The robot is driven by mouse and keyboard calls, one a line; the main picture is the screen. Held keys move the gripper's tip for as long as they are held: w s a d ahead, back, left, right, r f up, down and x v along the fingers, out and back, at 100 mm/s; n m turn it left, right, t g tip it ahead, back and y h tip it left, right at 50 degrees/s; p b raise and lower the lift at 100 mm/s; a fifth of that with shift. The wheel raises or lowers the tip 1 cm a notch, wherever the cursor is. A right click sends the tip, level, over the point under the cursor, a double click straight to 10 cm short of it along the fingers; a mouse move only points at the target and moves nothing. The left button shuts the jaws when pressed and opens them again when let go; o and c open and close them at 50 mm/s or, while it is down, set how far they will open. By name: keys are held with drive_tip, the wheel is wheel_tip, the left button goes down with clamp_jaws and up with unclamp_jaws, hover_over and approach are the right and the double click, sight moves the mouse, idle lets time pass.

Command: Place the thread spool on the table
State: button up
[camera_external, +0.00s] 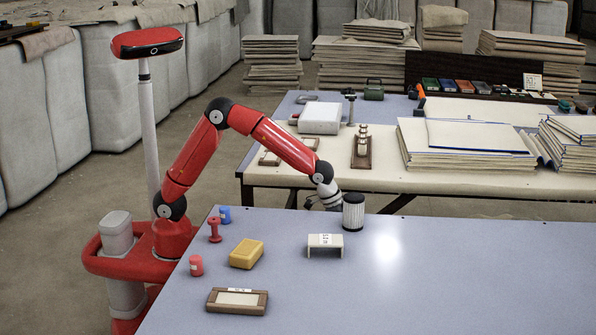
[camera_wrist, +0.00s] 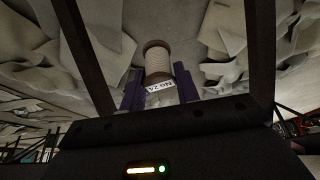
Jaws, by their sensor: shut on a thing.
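The thread spool (camera_wrist: 157,58) shows in the wrist view, with a brown end, pale thread and a white label with dark letters. It sits between the two purple fingers of my gripper (camera_wrist: 160,88), which is shut on it. The held spool cannot be made out there. Whether it touches anything below cannot be told.
On the table's left stand a red spool-shaped piece (camera_external: 215,230), a blue piece (camera_external: 224,215), a red can (camera_external: 196,265), a yellow block (camera_external: 246,254) and a wooden frame (camera_external: 237,301). A white stand (camera_external: 325,244) is mid-table. The right side is clear.

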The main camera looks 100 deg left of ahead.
drive_tip(key=w+d+r, duration=0.2)
drive_tip(key=d+r, duration=0.2)
drive_tip(key=r, duration=0.3)
drive_tip(key=w+d+r, duration=0.2)
drive_tip(key=d+r, duration=0.2)
drive_tip(key=r, duration=0.3)
drive_tip(key=w+d+r, duration=0.1)
drive_tip(key=d+r, duration=0.3)
drive_tip(key=r, duration=0.3)
drive_tip(key=shift+w+d+r, duration=0.25)
drive_tip(key=shift+w, duration=0.15)
drive_tip(key=s+d+r+m, duration=0.1)
drive_tip(key=s+d+r, duration=0.7)
drive_tip(key=s, duration=0.2)
drive_tip(key=s+d+r+m+p, duration=0.1)
drive_tip(key=s+d+r, duration=0.6)
drive_tip(key=s, duration=0.4)
drive_tip(key=shift+d+r+h, duration=0.4)
drive_tip(key=shift+r, duration=0.05)
drive_tip(key=shift+w+f, duration=0.1)
drive_tip(key=shift+f+b, duration=3.85)
drive_tip(key=shift+f, duration=5.85)
